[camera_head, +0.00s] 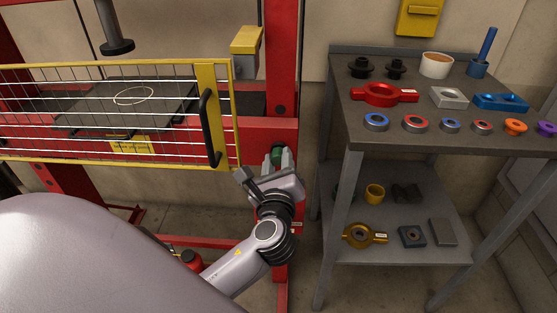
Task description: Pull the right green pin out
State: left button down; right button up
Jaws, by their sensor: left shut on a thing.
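The green pin (278,152) shows in the head view on the red press frame, just right of the yellow guard's lower right corner. Only its dark green end shows; the rest is hidden behind my gripper and in the frame. My left gripper (277,163) is at the pin and shut on it, its fingers pointing up toward the frame. How far the pin sits in its hole cannot be seen. My right gripper is not in view.
The yellow mesh guard (212,130) with a black handle (208,128) stands just left of my gripper. The red press frame (284,55) rises behind. A grey table (440,145) with several rings and fixtures stands to the right.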

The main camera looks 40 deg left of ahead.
pick_arm(q)
jog(key=p+v, duration=0.2)
jog(key=v, duration=0.3)
jog(key=shift+s+d, duration=0.1)
jog(key=shift+s, duration=0.25)
jog(key=shift+s+d+f, duration=0.15)
jog(key=shift+s+d, duration=0.2)
jog(key=shift+s, duration=0.1)
jog(key=c, duration=0.9)
grip_release()
jog(key=shift+c, duration=0.2)
jog(key=shift+o, duration=0.8)
jog(key=shift+s, duration=0.1)
